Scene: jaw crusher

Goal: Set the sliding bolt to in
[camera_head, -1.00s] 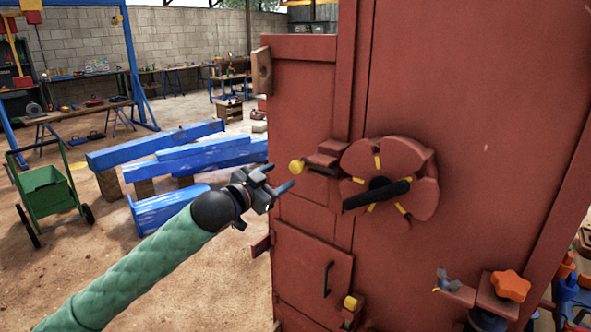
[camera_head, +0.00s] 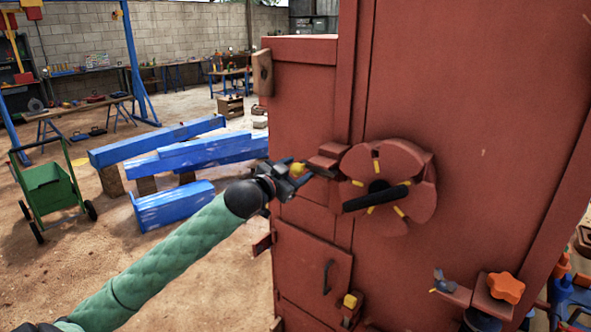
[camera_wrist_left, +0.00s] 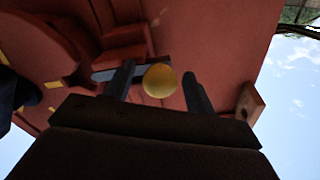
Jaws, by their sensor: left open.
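The sliding bolt is a dark bar with a round yellow knob (camera_head: 297,169), sticking out to the left of its red housing (camera_head: 326,158) on the red crusher, beside a notched wheel (camera_head: 388,187). My left gripper (camera_head: 293,178) is at the knob, with its jaws open. In the left wrist view the yellow knob (camera_wrist_left: 160,80) sits between the two dark fingers, nearer the left one. A gap shows on its right side; I cannot tell whether the left finger touches it. The bar (camera_wrist_left: 117,72) runs behind the left finger to the housing.
A black handle bar (camera_head: 376,197) crosses the notched wheel. A lower door with a handle (camera_head: 327,277) and a yellow-knobbed latch (camera_head: 350,301) is below. An orange knob (camera_head: 506,288) is at lower right.

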